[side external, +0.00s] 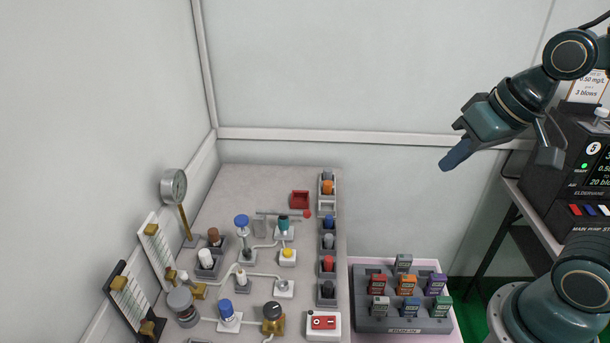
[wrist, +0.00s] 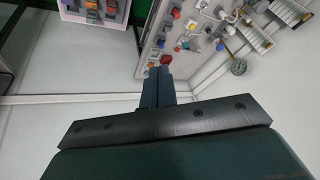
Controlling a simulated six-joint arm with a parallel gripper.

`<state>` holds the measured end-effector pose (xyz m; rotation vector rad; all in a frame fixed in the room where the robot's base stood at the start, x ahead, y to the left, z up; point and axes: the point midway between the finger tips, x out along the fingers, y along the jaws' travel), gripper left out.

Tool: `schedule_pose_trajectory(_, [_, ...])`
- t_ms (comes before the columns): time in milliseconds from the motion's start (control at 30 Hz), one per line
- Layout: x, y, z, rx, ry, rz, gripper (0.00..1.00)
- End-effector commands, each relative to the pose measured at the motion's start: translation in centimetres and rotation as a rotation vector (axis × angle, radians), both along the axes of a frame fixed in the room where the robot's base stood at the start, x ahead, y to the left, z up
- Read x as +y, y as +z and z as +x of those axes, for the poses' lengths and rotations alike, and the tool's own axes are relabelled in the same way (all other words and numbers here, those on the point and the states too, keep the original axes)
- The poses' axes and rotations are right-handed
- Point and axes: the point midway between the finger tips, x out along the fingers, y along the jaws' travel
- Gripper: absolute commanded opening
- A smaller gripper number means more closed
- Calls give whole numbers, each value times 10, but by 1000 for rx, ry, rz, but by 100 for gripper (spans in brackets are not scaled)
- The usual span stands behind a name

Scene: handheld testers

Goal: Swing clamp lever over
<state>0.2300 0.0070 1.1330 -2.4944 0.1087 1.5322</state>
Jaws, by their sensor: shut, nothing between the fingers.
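A thin horizontal lever with a red knob (side external: 306,213) lies across the back middle of the grey bench, above a teal-topped part (side external: 283,224) in a white holder. It looks like the clamp lever, though its pivot is too small to make out. My gripper (side external: 447,163) is shut and empty, high in the air to the right of the bench and well apart from the lever. In the wrist view its two dark blue fingers (wrist: 158,80) are together, with the bench beyond them.
A red square tray (side external: 300,199) sits near the lever. A rack of coloured testers (side external: 405,325) stands at right, and a black console (side external: 570,150) stands behind my arm.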

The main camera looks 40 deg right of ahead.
Motion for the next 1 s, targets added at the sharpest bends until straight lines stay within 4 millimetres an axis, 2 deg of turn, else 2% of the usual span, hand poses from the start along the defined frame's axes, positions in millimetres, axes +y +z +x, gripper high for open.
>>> schedule_pose_trajectory(200, [-4, 10, -35, -21, 119, -100, 0])
schedule_pose_trajectory(433, [-7, 11, -51, -22, 171, -143, 0])
schedule_pose_trajectory(767, [-7, 10, -46, -18, 154, -131, 0])
schedule_pose_trajectory(1000, [-3, 5, -19, 1, 50, -51, 0])
